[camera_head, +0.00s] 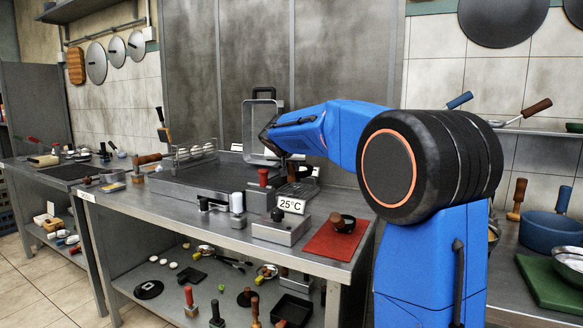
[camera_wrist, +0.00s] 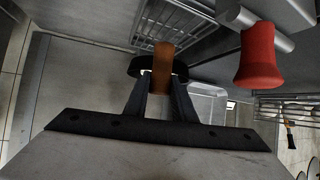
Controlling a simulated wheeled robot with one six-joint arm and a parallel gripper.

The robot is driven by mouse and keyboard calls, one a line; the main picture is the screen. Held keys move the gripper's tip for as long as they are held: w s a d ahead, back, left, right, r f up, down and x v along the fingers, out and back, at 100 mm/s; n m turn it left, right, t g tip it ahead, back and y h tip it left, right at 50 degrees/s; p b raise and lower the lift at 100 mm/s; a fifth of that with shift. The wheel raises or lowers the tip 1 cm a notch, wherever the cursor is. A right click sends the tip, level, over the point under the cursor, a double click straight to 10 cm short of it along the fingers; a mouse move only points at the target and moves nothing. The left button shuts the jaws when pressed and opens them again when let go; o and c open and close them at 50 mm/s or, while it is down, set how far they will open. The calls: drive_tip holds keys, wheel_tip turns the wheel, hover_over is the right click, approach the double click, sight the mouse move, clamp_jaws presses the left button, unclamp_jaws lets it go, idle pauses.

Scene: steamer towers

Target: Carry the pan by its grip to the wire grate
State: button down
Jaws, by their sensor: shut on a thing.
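My gripper (camera_head: 268,138) is raised over the back of the middle counter, beside an upright grey rectangular frame with a dark loop. In the wrist view its two dark fingers (camera_wrist: 160,84) are shut on a brown grip (camera_wrist: 163,56) with a black part across it. I take this grip to be the pan's; the pan's body is not clearly shown. A wire grate (camera_wrist: 176,28) shows beyond the grip in the wrist view. A dark grid (camera_head: 297,190) on the counter, below and right of my gripper, may be the same grate.
A red handle (camera_wrist: 258,55) stands up near the grip; it also shows in the head view (camera_head: 263,177).

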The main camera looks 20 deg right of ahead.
sight(290, 181)
drive_tip(key=shift+r, duration=0.25)
drive_tip(key=shift+f, duration=3.4)
drive_tip(key=c, duration=1.4)
unclamp_jaws()
drive_tip(key=shift+f, duration=0.1)
drive_tip(key=v, duration=1.7)
drive_tip(key=shift+s, duration=0.2)
drive_tip(key=shift+a, duration=0.15)
